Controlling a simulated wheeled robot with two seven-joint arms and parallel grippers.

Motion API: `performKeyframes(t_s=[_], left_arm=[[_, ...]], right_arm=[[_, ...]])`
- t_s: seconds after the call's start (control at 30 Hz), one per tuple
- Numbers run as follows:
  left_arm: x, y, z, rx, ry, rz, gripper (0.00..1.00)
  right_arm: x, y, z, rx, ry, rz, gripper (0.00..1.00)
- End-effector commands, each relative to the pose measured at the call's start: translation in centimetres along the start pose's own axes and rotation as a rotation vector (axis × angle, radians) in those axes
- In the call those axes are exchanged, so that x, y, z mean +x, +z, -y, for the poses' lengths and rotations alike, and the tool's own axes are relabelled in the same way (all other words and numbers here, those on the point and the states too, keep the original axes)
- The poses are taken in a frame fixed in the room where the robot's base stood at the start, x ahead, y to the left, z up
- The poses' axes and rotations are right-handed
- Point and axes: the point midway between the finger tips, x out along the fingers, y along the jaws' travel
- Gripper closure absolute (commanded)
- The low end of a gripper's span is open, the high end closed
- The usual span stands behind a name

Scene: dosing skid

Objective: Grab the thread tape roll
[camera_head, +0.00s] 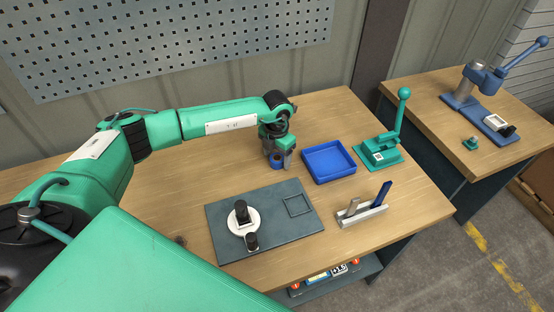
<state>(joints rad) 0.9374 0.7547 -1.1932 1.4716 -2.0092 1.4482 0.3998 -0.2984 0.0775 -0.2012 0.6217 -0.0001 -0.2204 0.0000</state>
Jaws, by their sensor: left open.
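A small round blue item (277,163), which looks like the thread tape roll, sits on the wooden table just left of the blue tray. My left gripper (278,157) points down right at it, with its fingers open around or just above the item. The fingers hide part of it, and I cannot tell whether they touch it. My right gripper is not in view.
An empty blue tray (329,148) stands close right of the gripper, then a green lever press (381,153). A second table (425,97) holds a blue press.

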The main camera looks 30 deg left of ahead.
Motion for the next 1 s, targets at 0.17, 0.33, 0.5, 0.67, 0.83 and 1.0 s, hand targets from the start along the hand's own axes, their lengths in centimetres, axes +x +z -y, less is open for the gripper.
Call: performKeyframes(t_s=[0.17,0.33,0.5,0.67,0.83,1.0], left_arm=[[0.0,0.0,0.0,0.0,0.0,0.0,0.45],[0.0,0.0,0.0,0.0,0.0,0.0,0.79],[-0.1,0.0,0.0,0.0,0.0,0.0,0.8],[-0.2,0.0,0.0,0.0,0.0,0.0,0.8],[-1.5,0.1,0.0,0.0,-0.001,0.002,0.8],[-4.6,0.1,-0.1,0.0,0.0,0.005,0.8]], right_arm=[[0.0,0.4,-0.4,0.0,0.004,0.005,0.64],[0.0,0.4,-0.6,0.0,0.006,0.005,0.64],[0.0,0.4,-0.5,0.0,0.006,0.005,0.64],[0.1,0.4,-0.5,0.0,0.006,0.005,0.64],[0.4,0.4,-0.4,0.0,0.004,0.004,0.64],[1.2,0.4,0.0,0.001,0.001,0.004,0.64]])
